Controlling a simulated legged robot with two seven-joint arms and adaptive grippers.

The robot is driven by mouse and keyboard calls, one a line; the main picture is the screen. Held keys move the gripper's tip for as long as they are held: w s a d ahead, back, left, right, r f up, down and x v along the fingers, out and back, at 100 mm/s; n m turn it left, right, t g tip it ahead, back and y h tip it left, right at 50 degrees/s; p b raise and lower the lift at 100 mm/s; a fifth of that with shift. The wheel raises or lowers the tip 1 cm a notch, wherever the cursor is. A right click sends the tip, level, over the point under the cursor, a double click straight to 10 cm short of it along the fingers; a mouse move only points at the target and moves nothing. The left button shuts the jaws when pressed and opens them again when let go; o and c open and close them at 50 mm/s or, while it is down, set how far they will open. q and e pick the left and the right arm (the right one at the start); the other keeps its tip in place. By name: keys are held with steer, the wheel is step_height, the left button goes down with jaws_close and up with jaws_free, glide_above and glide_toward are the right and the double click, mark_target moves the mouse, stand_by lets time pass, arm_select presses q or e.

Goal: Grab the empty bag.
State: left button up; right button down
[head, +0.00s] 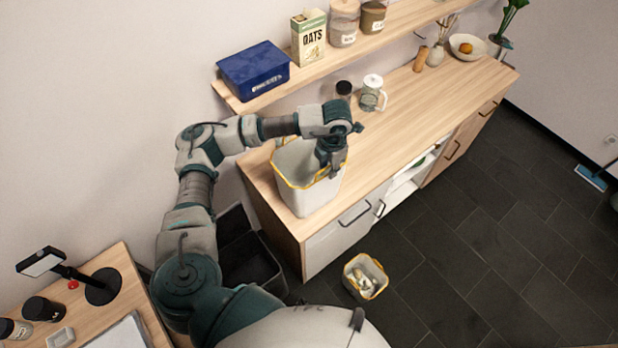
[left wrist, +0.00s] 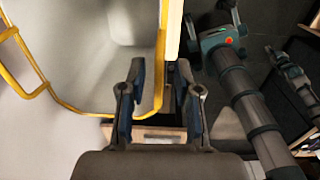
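A pale bag with a yellow rim (head: 312,200) stands upright on the near left end of the wooden counter. In the left wrist view the bag (left wrist: 95,45) shows a bare inside, with no contents in the part I see. My left gripper (head: 331,172) is at the bag's right side, pointing down. In the left wrist view its fingers (left wrist: 157,95) are apart, with the yellow rim between them and no clear grip.
The counter (head: 430,95) holds a glass jug (head: 373,93) and a dark-lidded jar (head: 343,90) behind the bag. A shelf above carries a blue box (head: 254,70) and an oats carton (head: 308,38). A dark open bin (head: 250,262) stands left of the counter. The right floor is mostly clear.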

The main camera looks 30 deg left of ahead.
mark_target(327, 181)
arm_select(q)
steer(key=shift+f, duration=0.3)
step_height(327, 181, down, 4)
steer(key=shift+w+f+p, duration=0.15)
steer(key=shift+f+p, duration=0.1)
steer(key=shift+p, duration=0.85)
steer(key=shift+a+f, duration=0.2)
steer(key=shift+a, duration=0.1)
